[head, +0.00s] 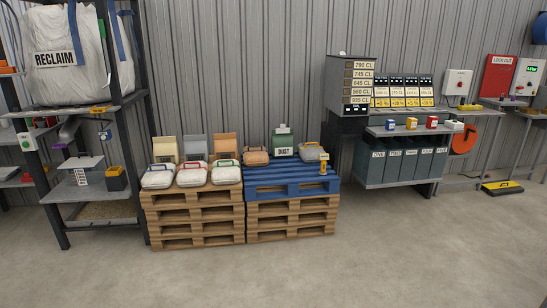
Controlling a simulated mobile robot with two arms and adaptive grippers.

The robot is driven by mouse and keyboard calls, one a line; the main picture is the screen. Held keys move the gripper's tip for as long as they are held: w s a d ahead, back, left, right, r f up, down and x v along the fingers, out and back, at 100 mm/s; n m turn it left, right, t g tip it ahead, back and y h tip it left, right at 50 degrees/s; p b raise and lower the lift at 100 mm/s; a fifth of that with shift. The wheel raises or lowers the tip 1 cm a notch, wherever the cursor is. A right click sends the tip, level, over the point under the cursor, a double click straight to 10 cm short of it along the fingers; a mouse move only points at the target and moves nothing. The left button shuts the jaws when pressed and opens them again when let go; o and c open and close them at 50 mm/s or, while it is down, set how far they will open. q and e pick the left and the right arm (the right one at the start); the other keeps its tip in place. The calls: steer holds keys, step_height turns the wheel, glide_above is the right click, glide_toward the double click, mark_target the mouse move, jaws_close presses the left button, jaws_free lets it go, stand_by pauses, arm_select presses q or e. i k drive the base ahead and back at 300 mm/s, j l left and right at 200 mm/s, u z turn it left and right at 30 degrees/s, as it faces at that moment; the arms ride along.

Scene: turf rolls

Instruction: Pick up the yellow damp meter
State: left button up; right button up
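A small upright yellow object (324,168), which looks like the yellow damp meter, stands at the right front corner of the blue pallet (275,189). It is too small for me to make out its details. A grey bag with an orange handle (312,153) sits just behind it. Neither of my grippers shows in the head view.
Wooden pallets (194,220) stand stacked at the left, bearing several white bags (158,176). Shelves flank the pallets, the left one holding a RECLAIM sack (65,60). The concrete floor (330,270) in front is clear.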

mark_target(323, 157)
steer(key=i+l+z, duration=0.1)
steer(key=i+z, duration=0.2)
steer(key=i, duration=0.75)
steer(key=i+j+z, duration=0.15)
steer(key=i+z, duration=0.15)
steer(key=i, duration=0.75)
